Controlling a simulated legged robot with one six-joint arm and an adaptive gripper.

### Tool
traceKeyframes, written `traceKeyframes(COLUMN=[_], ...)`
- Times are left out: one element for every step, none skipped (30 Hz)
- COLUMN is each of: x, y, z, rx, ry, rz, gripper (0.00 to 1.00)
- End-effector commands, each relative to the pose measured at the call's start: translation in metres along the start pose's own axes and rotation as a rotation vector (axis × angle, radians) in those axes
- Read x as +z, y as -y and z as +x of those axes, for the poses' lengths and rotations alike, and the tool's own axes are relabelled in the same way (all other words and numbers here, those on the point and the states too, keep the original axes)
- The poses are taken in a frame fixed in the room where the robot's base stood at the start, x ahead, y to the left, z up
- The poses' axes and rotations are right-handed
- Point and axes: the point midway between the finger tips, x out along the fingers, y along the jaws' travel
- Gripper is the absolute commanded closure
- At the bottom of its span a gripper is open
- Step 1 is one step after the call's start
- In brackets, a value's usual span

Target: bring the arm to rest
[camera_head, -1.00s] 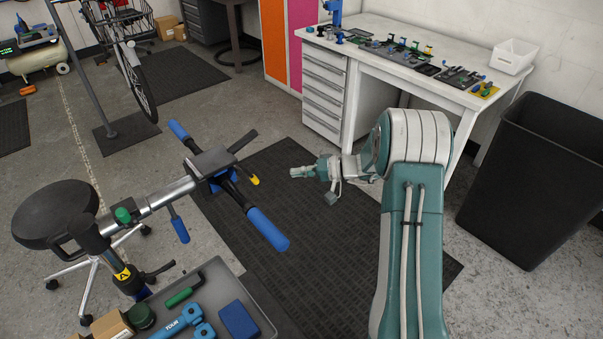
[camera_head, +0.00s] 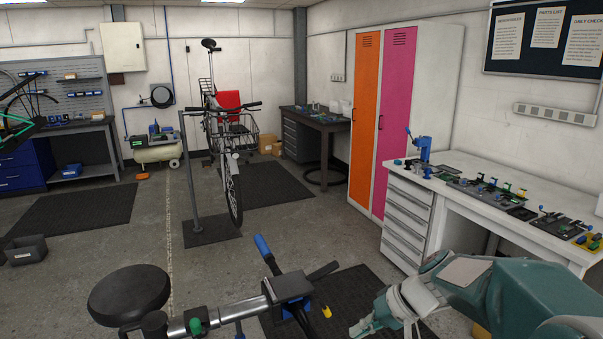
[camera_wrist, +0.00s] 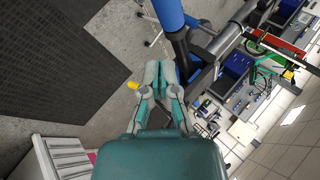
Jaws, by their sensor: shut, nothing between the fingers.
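My gripper (camera_wrist: 158,72) is shut and empty; its fingertips meet in the wrist view. In the head view my gripper (camera_head: 362,327) is low, at the bottom edge right of centre, to the right of the repair stand's clamp head. My arm reaches in from the right, its teal links in front of the white workbench. In the wrist view a blue handle (camera_wrist: 168,14) of the stand shows just beyond the fingertips; whether they touch it I cannot tell.
The white workbench (camera_head: 416,182) with tools is at the right. Orange and pink lockers (camera_head: 396,122) stand behind. A bicycle (camera_head: 229,170) is further back. Open floor lies at left.

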Motion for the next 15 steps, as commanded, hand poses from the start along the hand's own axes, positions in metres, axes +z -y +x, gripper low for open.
traceKeyframes(x=[0.014, 0.021, 0.032, 0.039, 0.046, 0.056, 0.063, 0.070, 0.080, 0.086, 0.093, 0.102, 0.108, 0.114, 0.122], y=[0.009, 0.011, 0.015, 0.017, 0.019, 0.021, 0.023, 0.024, 0.025, 0.026, 0.026, 0.026, 0.026, 0.026, 0.026], z=[-0.006, -0.009, -0.013, -0.016, -0.018, -0.022, -0.025, -0.028, -0.032, -0.035, -0.038, -0.042, -0.045, -0.048, -0.052], rx=[0.050, 0.080, 0.119, 0.149, 0.179, 0.219, 0.248, 0.276, 0.314, 0.342, 0.369, 0.405, 0.431, 0.456, 0.490], ry=[-0.002, -0.003, -0.005, -0.008, -0.012, -0.019, -0.027, -0.035, -0.049, -0.059, -0.071, -0.089, -0.103, -0.119, -0.141], rz=[-0.016, -0.021, -0.027, -0.032, -0.038, -0.045, -0.050, -0.055, -0.064, -0.069, -0.076, -0.084, -0.090, -0.097, -0.107], gripper=[1.00, 1.00, 1.00, 1.00, 1.00, 1.00, 1.00, 1.00, 1.00, 1.00, 1.00, 1.00, 1.00, 1.00, 1.00])
